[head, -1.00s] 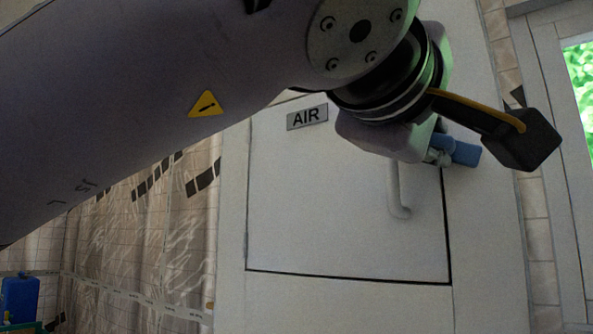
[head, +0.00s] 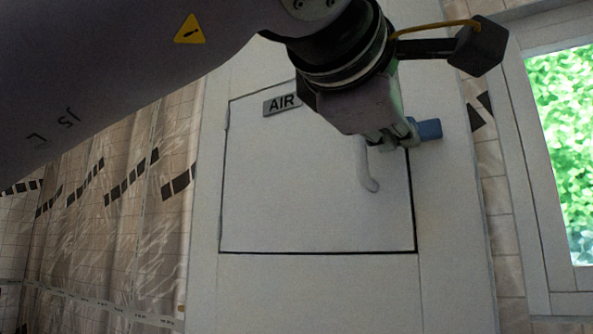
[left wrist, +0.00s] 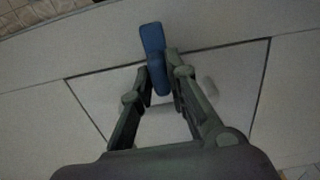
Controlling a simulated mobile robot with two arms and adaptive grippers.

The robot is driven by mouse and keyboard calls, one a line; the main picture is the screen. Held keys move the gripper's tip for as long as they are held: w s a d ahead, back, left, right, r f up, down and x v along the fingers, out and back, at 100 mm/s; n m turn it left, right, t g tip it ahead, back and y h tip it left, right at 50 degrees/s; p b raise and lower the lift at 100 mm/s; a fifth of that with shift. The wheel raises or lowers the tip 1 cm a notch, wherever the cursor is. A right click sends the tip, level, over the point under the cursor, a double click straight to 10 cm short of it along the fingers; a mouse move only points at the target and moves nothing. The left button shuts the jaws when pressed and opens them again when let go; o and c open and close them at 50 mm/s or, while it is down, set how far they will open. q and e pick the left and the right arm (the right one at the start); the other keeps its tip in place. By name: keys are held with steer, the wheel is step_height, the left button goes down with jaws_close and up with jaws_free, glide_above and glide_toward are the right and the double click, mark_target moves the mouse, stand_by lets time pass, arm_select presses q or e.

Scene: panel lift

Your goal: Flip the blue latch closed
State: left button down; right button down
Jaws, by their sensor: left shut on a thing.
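The white panel door (head: 300,200) is flush in its wall frame, with a dark gap along its edges. The blue latch (head: 428,129) sticks out to the right at the door's right edge, roughly level. In the left wrist view the blue latch (left wrist: 152,40) lies across the door's edge seam. My left gripper (head: 408,137) is shut on the latch; its fingertips (left wrist: 161,72) are on either side of the blue piece. The gripper hides the latch's inner part in the head view. My right gripper is not in view.
A pale handle (head: 367,170) stands out from the door just below my left gripper. An AIR label (head: 281,104) is partly covered by my wrist. A window (head: 565,140) is at the right; a tiled, curtain-like surface (head: 95,230) is at the left.

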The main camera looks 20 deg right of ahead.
arm_select(q)
steer(key=shift+f, duration=0.1)
steer(key=c, duration=1.6)
jaws_free()
steer(key=shift+o, duration=0.2)
steer(key=shift+a, duration=0.1)
steer(key=v, duration=1.2)
